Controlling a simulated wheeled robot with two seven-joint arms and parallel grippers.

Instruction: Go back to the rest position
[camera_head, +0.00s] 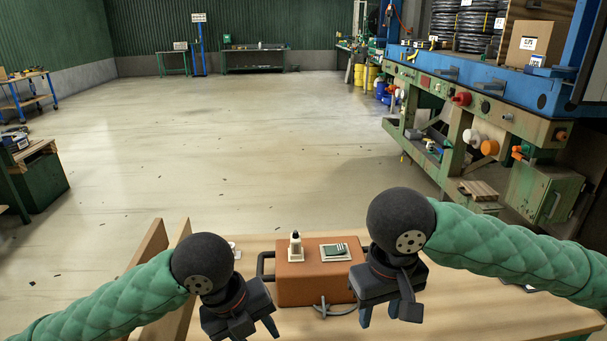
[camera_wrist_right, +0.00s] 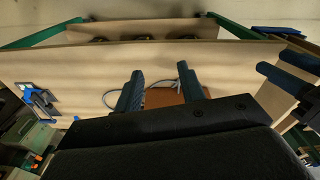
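My right gripper (camera_head: 390,314) hangs above the wooden table, in front of the right side of an orange-brown case. Its two fingers also show apart in the right wrist view (camera_wrist_right: 160,92), with nothing between them. My left gripper (camera_head: 257,328) is at the lower middle, left of the case, with its fingers apart and nothing visible in them. The orange-brown case (camera_head: 312,284) stands on the table and partly shows in the right wrist view (camera_wrist_right: 163,98). A grey hose piece (camera_head: 336,311) lies at its front, partly hidden by my right gripper.
The wooden table (camera_head: 470,318) has upright boards (camera_head: 146,245) at its left. A green workbench (camera_head: 440,130) with black hose coils (camera_head: 476,24) stands at right. The floor beyond is mostly clear.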

